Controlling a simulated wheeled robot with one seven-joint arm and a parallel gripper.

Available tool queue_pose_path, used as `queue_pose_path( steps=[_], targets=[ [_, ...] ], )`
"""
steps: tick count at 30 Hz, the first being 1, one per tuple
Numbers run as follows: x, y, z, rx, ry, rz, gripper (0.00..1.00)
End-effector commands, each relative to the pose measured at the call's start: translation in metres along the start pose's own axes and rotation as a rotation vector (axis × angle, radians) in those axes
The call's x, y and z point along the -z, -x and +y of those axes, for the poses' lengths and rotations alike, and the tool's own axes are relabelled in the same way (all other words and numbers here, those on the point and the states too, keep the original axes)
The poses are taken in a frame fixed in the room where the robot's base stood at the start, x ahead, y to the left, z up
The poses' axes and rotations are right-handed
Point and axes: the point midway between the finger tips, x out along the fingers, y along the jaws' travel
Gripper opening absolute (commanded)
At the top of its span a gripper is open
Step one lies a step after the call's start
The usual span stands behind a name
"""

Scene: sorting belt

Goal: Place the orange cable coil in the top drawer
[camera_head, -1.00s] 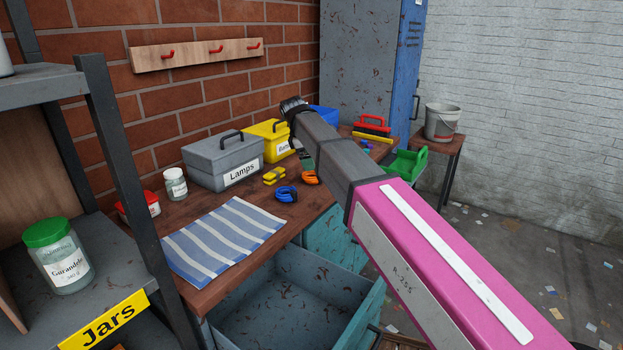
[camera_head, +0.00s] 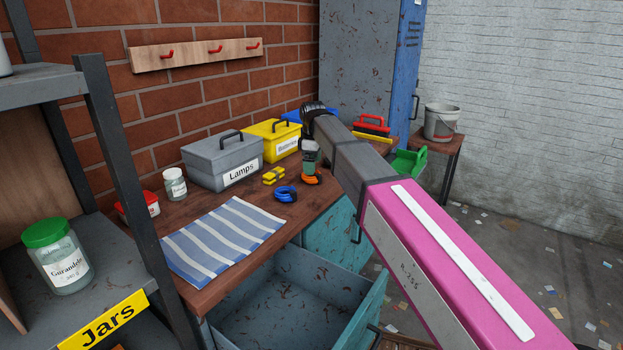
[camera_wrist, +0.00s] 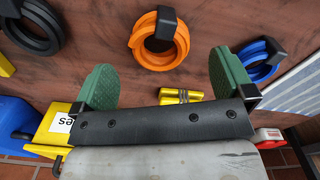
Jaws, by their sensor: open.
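The orange cable coil (camera_head: 311,180) lies on the brown workbench. In the wrist view the coil (camera_wrist: 158,55) shows as a ring with a black clip, a little beyond my fingertips. My gripper (camera_head: 311,152) is open above the bench near the coil. In the wrist view its two green fingers (camera_wrist: 164,82) are spread wide with nothing between them. An open teal drawer (camera_head: 368,312) under the bench shows a bare, scuffed inside; whether it is the top one I cannot fully tell.
A blue coil (camera_head: 285,194) lies left of the orange one; a black coil (camera_wrist: 33,27) shows in the wrist view.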

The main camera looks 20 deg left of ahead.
Motion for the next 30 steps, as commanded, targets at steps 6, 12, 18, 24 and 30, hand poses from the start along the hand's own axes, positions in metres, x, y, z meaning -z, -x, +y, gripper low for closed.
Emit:
queue_pose_path(
  steps=[6, 12, 18, 24, 30],
  targets=[
    [0.004, -0.029, 0.001, 0.001, 0.0, -0.001, 1.0],
    [0.004, -0.046, 0.001, 0.0, 0.0, 0.0, 1.0],
    [0.004, -0.045, 0.001, -0.001, 0.0, 0.0, 0.94],
    [0.004, -0.045, 0.001, -0.001, 0.0, 0.0, 0.46],
    [0.004, -0.045, 0.001, -0.001, 0.0, 0.0, 0.42]
  ],
)
